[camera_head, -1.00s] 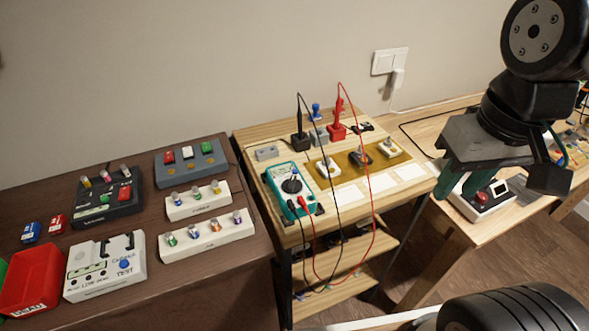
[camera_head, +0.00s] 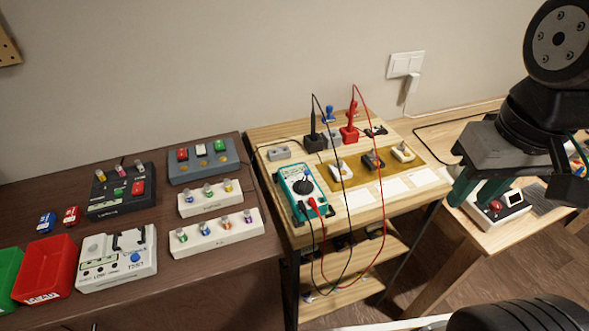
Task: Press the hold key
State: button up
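A teal multimeter (camera_head: 303,190) with a pale face and a dark round dial lies on the wooden bench in the middle. A black lead and a red lead plug into its lower end. No key marked hold can be made out at this size; the small keys on its face are too small to read. My gripper (camera_head: 478,192) hangs at the right, pointing down, well to the right of the multimeter. Its two green fingers are apart with nothing seen between them. It appears in front of a white box with a red button (camera_head: 497,206) on the right table.
Black and red probe stands (camera_head: 348,135) rise behind the multimeter, their leads looping over the bench front. Small parts stand on a tan mat (camera_head: 405,172). The dark left table (camera_head: 215,270) holds a white tester (camera_head: 117,262), switch boxes and a red bin (camera_head: 46,268).

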grip_shut()
dwell(1.6)
